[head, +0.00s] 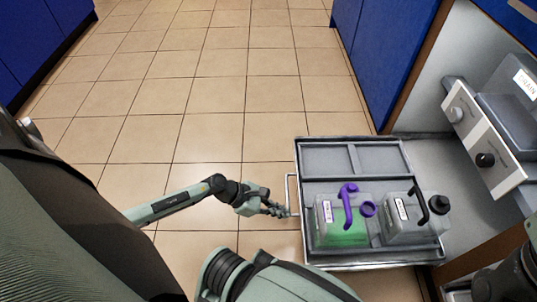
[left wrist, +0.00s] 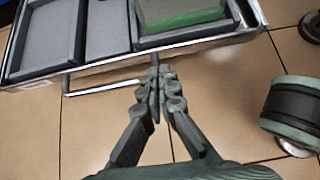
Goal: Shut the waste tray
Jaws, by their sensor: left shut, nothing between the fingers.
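The waste tray (head: 330,163) is a grey, compartmented tray pulled out of the low cabinet opening on the right in the head view. It also shows in the left wrist view (left wrist: 110,52). It carries a jug with green liquid and a purple handle (head: 343,220) and a clear jug with a black handle and cap (head: 408,219). The tray's bar handle (head: 290,196) is on its left side. My left gripper (head: 284,212) is shut and empty, its fingertips at the handle; it shows in the left wrist view (left wrist: 157,72). I cannot tell if they touch. My right gripper is not seen.
Inside the cabinet opening is a grey unit labelled DRAIN (head: 489,125) with knobs. A blue cabinet door (head: 387,55) stands behind the tray. Blue cabinets (head: 40,45) line the far left. The tiled floor (head: 210,90) between is clear.

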